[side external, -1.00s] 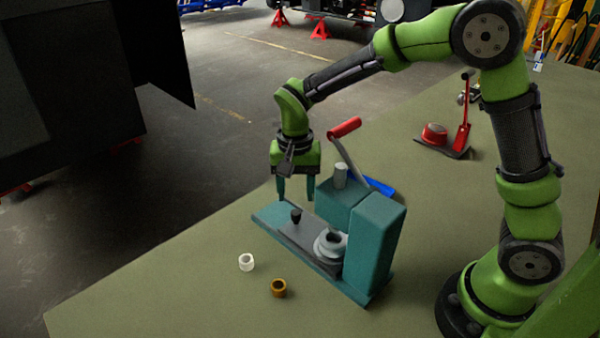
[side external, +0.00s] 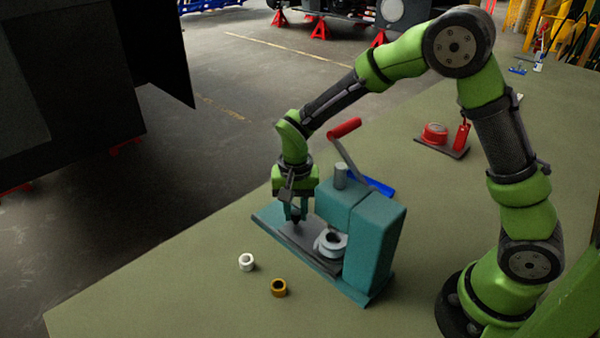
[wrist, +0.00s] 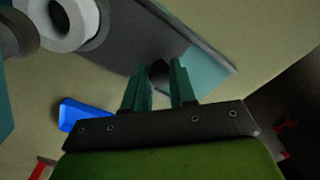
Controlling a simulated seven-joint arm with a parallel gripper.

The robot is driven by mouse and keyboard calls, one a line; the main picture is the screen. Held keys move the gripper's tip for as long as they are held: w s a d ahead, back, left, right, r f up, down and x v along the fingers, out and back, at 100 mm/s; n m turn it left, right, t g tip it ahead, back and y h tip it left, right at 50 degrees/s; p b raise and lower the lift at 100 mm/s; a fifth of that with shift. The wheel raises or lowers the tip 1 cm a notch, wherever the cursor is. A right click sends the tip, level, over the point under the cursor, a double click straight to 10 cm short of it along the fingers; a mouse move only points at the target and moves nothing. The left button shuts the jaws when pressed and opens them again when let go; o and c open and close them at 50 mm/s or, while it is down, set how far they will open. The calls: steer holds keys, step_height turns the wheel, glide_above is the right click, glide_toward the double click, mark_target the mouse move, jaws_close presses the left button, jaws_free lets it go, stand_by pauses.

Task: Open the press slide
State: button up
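The teal press (side external: 375,245) stands on the table with its grey slide (side external: 310,240) lying along the base. A ring-shaped white-grey part (side external: 331,243) sits on the slide close to the press body; it also shows in the wrist view (wrist: 72,22). A dark knob (side external: 296,223) stands on the slide's outer end and shows in the wrist view (wrist: 159,72). My gripper (side external: 296,212) points down over this end, its two fingers (wrist: 160,85) closed in around the knob. The fingers hide part of the knob.
The press lever with a red grip (side external: 344,128) rises behind my gripper. A blue piece (side external: 371,184) lies behind the press. A white ring (side external: 247,262) and an orange-brown ring (side external: 279,288) lie in front. A red device (side external: 435,134) stands farther back.

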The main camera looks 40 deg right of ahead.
jaws_close()
steer(key=w, duration=1.1)
steer(key=shift+w, duration=0.15)
steer(key=o, duration=0.8)
jaws_free()
steer(key=shift+r, duration=0.15)
step_height(320, 180, up, 17)
